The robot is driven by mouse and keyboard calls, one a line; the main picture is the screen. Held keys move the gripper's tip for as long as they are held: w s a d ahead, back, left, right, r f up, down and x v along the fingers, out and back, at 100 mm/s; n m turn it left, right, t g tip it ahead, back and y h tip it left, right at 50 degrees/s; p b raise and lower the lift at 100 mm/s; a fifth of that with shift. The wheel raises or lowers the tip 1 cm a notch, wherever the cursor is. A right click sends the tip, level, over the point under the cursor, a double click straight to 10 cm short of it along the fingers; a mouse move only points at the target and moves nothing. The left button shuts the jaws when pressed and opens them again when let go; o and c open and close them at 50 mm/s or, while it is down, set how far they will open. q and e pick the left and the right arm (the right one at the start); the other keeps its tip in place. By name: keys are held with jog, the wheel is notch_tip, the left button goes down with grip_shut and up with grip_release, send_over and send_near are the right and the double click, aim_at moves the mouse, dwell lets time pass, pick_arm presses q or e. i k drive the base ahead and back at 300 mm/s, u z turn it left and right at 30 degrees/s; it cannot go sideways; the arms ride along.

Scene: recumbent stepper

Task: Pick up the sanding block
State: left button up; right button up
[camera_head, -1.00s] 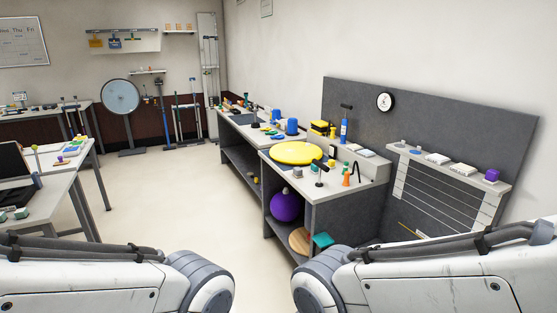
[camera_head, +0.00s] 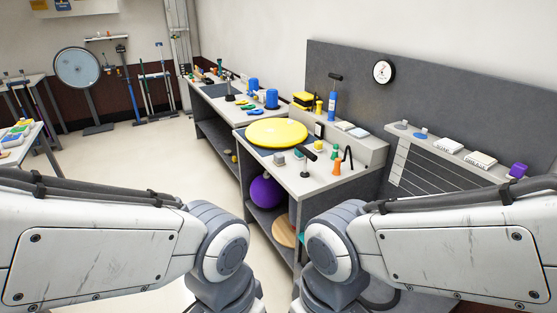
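I cannot single out the sanding block for certain in the head view. A small grey block (camera_head: 279,158) sits on the near workbench (camera_head: 318,183), just in front of a yellow disc (camera_head: 277,132); it is too small to identify. Both my arms reach in from the lower corners and bend down at the bottom middle, in front of the bench. Neither of my grippers is in view.
Open floor (camera_head: 150,165) lies to the left.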

aim_at(280, 159)
jog(key=u, duration=0.1)
jog(key=i, duration=0.25)
jog(key=u, duration=0.7)
jog(key=i, duration=2.2)
jog(key=z, duration=0.55)
